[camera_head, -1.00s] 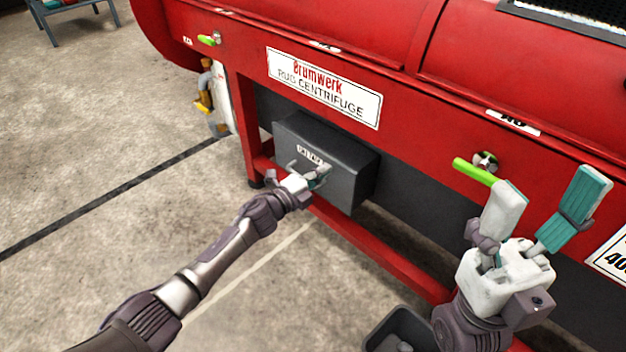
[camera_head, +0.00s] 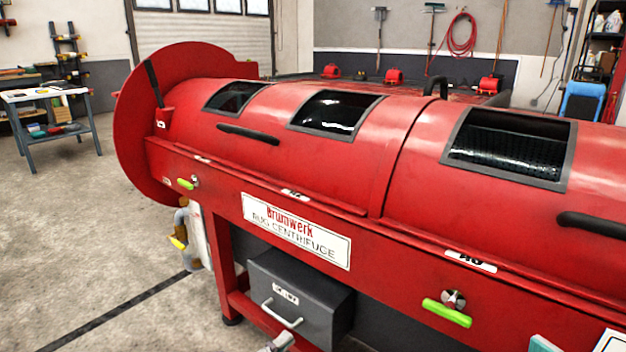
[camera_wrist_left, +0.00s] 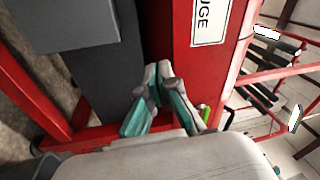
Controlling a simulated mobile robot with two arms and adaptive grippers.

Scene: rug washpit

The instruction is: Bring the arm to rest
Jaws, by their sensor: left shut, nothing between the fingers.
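Only the tip of my left gripper (camera_head: 279,343) shows at the bottom edge of the head view, below the handle of a grey box. In the left wrist view its two teal-padded fingers (camera_wrist_left: 160,88) meet at their tips, shut and empty, in front of the red frame. I cannot tell the gap between it and the machine. Of my right gripper only a teal and white finger piece (camera_head: 544,344) shows at the bottom right. The rest of both arms is out of the head view.
The red rug centrifuge (camera_head: 290,187) fills the middle, with a grey box (camera_head: 322,298) below it and green levers (camera_head: 447,313) on its front. A work table (camera_head: 45,96) stands at the far left. Concrete floor (camera_head: 70,235) on the left is clear.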

